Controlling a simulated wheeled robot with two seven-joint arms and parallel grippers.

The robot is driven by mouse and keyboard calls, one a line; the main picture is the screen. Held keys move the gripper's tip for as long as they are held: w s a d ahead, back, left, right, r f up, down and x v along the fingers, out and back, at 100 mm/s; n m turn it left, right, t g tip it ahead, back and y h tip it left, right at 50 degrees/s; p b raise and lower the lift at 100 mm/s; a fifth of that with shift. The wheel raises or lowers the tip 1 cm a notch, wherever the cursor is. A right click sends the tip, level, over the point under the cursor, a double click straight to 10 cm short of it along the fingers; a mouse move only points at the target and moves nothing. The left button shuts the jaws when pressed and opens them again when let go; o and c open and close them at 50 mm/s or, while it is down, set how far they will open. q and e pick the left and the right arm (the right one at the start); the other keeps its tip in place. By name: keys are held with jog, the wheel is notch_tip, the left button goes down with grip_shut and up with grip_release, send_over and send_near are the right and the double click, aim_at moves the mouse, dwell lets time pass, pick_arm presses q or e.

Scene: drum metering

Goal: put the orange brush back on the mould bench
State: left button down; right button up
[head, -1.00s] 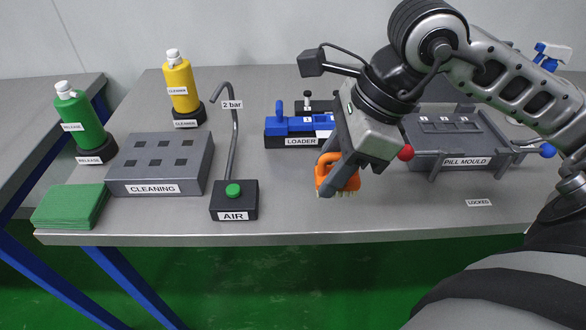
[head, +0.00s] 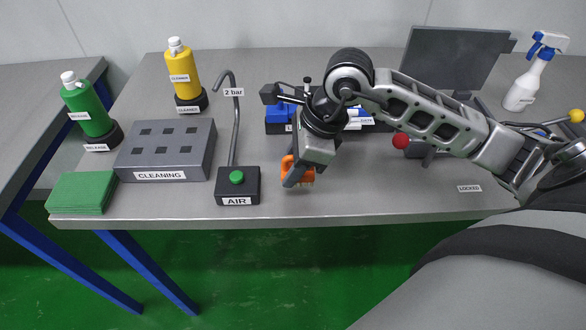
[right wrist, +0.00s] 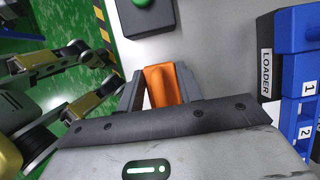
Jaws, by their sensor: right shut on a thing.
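My right gripper (head: 291,180) is shut on the orange brush (head: 287,164). I cannot tell whether the bristles touch the bench top. In the right wrist view the orange brush (right wrist: 160,85) sits between the two fingers, its bristles hidden. My left gripper is not in view.
The AIR box (head: 238,186) with its bent pipe stands left of the brush. The blue loader (head: 278,118) is behind it, partly hidden. A dark upright panel (head: 455,60) and a spray bottle (head: 527,88) stand at the back right. The front strip is clear.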

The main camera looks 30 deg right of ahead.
notch_tip(320, 180, down, 2)
jog(key=shift+s+f, duration=0.1)
jog(key=shift+f, duration=0.25)
jog(key=o, duration=1)
